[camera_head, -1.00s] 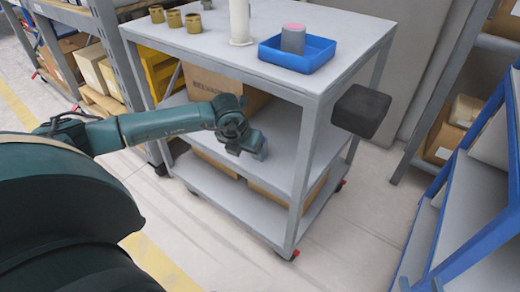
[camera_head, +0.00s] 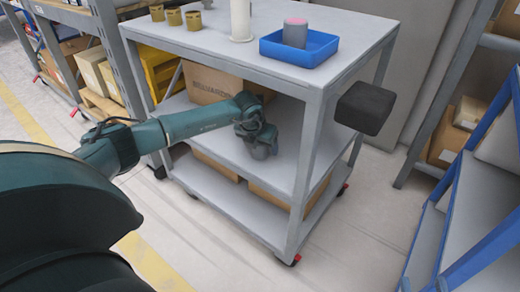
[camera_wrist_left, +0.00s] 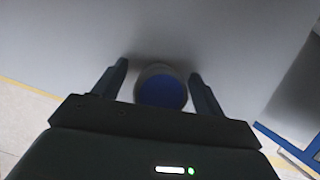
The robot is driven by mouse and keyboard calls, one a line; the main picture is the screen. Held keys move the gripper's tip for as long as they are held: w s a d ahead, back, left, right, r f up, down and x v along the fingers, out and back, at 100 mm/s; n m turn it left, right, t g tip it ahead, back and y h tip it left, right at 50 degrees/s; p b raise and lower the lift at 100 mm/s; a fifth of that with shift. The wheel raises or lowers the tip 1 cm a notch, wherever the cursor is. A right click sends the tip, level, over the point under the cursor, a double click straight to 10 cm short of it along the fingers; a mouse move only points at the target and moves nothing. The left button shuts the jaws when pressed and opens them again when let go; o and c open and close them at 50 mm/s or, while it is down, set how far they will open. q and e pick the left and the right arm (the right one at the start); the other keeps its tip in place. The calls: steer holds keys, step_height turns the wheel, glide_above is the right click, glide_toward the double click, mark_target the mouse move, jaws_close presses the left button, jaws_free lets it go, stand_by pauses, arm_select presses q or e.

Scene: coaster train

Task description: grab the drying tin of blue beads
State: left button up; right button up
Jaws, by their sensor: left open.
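A round tin with a blue fill (camera_wrist_left: 161,89) shows in the left wrist view on a grey surface. It sits between the two fingers of my left gripper (camera_wrist_left: 159,72), which is open, with a finger on each side. I cannot tell whether the fingers touch it. In the head view my left gripper (camera_head: 262,150) is over the middle shelf (camera_head: 225,135) of the grey cart. I cannot pick the blue tin out there, where the gripper covers that spot. My right gripper is not in view.
The cart top (camera_head: 210,38) is above my left forearm. It carries brass cups (camera_head: 174,17), a white cylinder (camera_head: 241,20) and a blue tray (camera_head: 277,52) holding a grey tin with a pink top (camera_head: 295,33). A cardboard box (camera_head: 215,85) stands behind the gripper.

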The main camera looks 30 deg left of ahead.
arm_select(q)
steer(key=shift+c, duration=0.4)
steer(key=c, duration=1)
steer(key=shift+r, duration=0.15)
